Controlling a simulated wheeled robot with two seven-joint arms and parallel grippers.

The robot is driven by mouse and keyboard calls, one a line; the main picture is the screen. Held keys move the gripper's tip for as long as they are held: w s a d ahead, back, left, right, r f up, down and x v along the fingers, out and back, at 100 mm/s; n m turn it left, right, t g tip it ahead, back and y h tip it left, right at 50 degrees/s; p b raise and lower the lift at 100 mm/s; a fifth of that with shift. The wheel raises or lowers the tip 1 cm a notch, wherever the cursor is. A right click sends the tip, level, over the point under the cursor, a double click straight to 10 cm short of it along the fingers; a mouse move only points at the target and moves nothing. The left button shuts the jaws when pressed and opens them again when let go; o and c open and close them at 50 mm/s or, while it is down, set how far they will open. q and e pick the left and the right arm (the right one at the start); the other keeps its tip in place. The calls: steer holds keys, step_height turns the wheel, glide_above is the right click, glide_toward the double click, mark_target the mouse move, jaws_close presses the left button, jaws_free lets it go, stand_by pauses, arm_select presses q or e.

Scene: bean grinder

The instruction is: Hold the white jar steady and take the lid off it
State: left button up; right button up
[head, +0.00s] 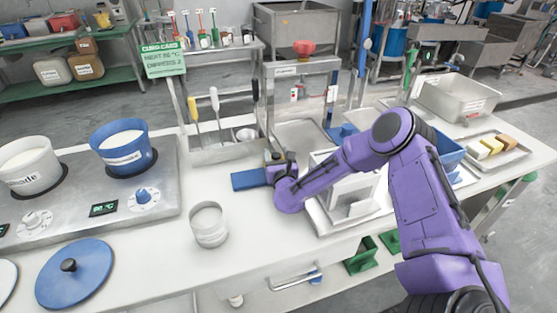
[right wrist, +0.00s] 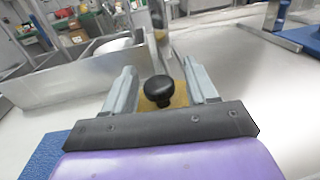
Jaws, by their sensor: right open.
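A small white jar (head: 209,225) stands upright on the counter at front centre in the head view; it looks open at the top, with no lid visible on it. My right gripper (head: 278,160) is behind it and to its right, above the counter by a blue pad. In the right wrist view, the fingers of this gripper (right wrist: 161,75) are open, apart on either side of a black round knob (right wrist: 159,92) with a tan piece (right wrist: 177,93) behind it. I cannot tell whether this is the jar's lid. My left gripper is not in view.
A blue lid (head: 75,272) with a black knob lies at front left. Pots stand on the stove (head: 150,178). The blue pad (head: 250,179) lies by my right gripper. A metal trough (head: 228,150) is behind, and a metal tray (head: 325,225) is to the right.

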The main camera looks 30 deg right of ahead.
steer(key=b+v, duration=0.2)
steer(key=v, duration=0.9)
steer(key=shift+s+a+r, duration=0.2)
steer(key=shift+s, duration=0.3)
